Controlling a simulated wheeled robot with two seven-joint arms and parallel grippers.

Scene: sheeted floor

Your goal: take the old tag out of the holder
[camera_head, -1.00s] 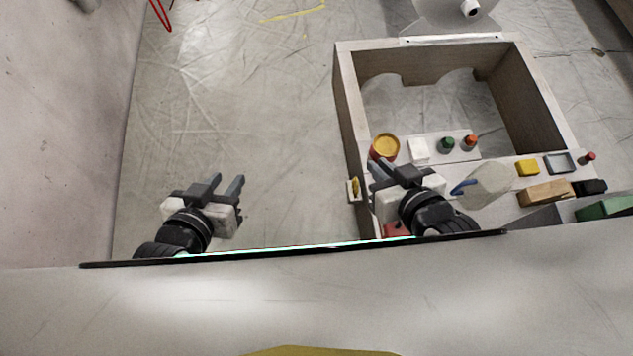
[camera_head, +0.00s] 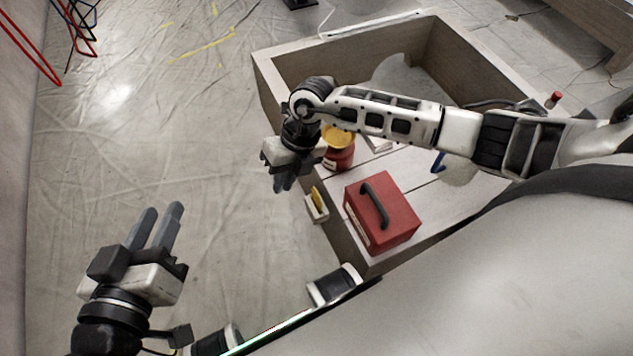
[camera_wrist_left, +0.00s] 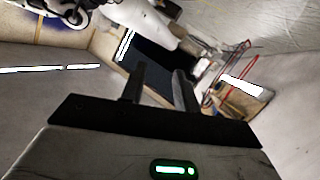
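A small white holder (camera_head: 317,211) with a yellow tag (camera_head: 318,196) in it is fixed to the outer left side of the wooden bench. My right gripper (camera_head: 284,185) hangs just left of and above the holder in the head view, apart from it, fingers pointing down. Its fingers are foreshortened, so their gap is unclear. My left gripper (camera_head: 162,208) is at the lower left over the floor, open and empty. Its two separated fingers also show in the left wrist view (camera_wrist_left: 158,76). The holder is not visible there.
A red box with a black handle (camera_head: 381,212) stands on the bench top (camera_head: 440,203) near the holder. A red jar with a yellow lid (camera_head: 338,150) stands behind my right gripper. My right arm crosses above the bench.

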